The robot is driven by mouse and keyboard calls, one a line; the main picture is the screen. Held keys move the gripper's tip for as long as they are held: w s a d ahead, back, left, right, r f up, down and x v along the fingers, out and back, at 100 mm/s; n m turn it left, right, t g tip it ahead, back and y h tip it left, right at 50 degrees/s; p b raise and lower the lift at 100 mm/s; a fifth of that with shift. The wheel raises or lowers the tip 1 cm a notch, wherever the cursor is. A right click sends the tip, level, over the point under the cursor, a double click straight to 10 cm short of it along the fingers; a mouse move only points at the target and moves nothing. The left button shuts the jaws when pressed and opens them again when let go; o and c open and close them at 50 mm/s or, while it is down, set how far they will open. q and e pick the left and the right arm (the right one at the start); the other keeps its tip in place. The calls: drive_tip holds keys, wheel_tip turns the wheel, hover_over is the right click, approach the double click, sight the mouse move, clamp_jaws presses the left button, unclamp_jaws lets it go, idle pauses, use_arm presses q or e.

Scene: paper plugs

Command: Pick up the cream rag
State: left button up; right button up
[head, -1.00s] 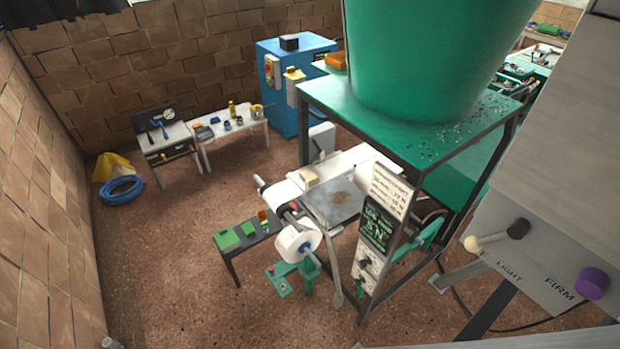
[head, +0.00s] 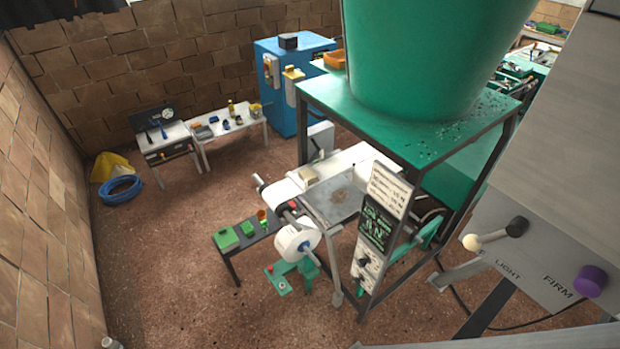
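No cream rag can be made out for certain. A small cream-coloured piece (head: 308,175) lies on the pale work surface beside the grey metal plate of the green-framed machine. It is too small to tell whether it is cloth or paper. Neither of my grippers is in view.
The green machine (head: 420,112) with its large hopper fills the centre right. A low dark bench (head: 258,236) with green boxes stands before it. A white table (head: 236,130), a blue cabinet (head: 283,90) and a blue hose coil (head: 121,189) are further back.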

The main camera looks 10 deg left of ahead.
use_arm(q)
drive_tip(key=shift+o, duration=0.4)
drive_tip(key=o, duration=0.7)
